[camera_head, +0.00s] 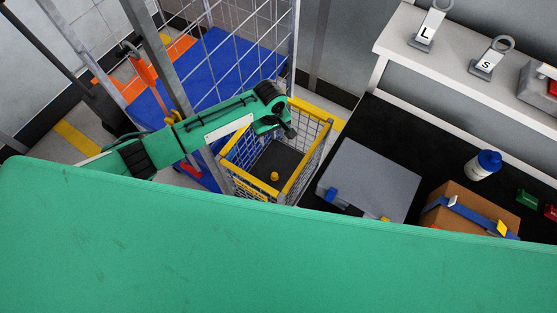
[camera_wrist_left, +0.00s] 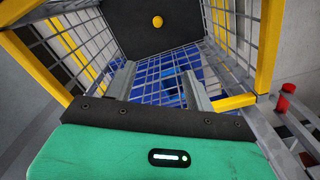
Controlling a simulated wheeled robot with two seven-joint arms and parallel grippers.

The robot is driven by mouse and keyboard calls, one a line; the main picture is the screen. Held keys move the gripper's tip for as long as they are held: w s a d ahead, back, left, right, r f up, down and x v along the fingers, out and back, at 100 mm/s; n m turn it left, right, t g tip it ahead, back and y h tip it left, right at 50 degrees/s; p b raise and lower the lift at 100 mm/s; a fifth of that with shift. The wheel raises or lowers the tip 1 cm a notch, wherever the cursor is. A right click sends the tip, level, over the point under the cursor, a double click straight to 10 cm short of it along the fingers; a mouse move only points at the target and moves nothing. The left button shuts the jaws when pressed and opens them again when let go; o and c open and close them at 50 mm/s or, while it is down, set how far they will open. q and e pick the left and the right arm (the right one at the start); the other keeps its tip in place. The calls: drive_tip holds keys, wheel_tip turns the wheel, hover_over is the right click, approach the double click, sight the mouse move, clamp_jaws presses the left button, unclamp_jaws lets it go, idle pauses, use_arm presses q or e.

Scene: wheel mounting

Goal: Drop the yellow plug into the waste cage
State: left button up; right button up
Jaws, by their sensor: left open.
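The yellow plug (camera_head: 274,176) lies on the dark floor of the waste cage, well inside its walls. It also shows in the left wrist view (camera_wrist_left: 157,21). The waste cage (camera_head: 305,169) is a wire-mesh basket with a yellow rim; in the left wrist view its yellow rim (camera_wrist_left: 269,45) runs along the right. My right gripper is not in view.
A large green surface (camera_head: 270,250) fills the foreground. Right of the cage are a grey case (camera_head: 370,178), a strapped brown box (camera_head: 470,208) and a blue-capped bottle (camera_head: 484,165). A wire trolley with a blue base (camera_head: 225,70) stands behind my left arm.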

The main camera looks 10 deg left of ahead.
use_arm(q)
wheel_tip(320, 180, up, 13)
drive_tip(key=b, duration=0.1)
drive_tip(key=shift+f, duration=0.15)
idle(0.4)
